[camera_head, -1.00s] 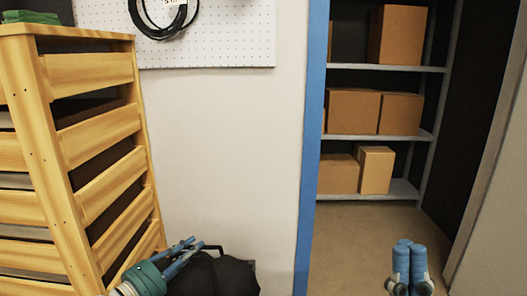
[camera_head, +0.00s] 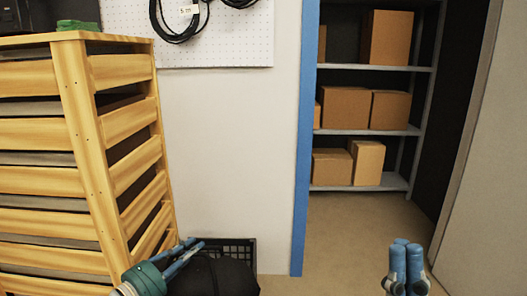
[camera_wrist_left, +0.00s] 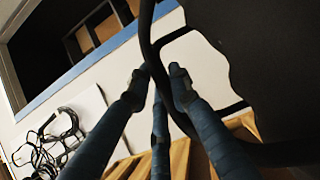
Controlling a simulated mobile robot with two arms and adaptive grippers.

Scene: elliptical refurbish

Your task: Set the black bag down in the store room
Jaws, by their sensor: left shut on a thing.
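The black bag (camera_head: 222,278) hangs at my left gripper (camera_head: 190,248), at the bottom of the head view, which cuts off its lower part. In the left wrist view the bag (camera_wrist_left: 265,60) fills the upper right. My left gripper (camera_wrist_left: 160,78) is shut on the bag's handle (camera_wrist_left: 147,30). My right gripper (camera_head: 405,250) is at the bottom right of the head view, apart from the bag; its finger opening does not show clearly. The store room (camera_head: 365,215) lies beyond the blue door frame, with bare floor in front of its shelves.
Grey shelves (camera_head: 385,131) with several cardboard boxes stand at the back of the store room. The blue door frame (camera_head: 305,150) edges the doorway's left side. A wooden slatted rack (camera_head: 90,165) stands at left. A black crate (camera_head: 241,247) stands by the wall behind the bag.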

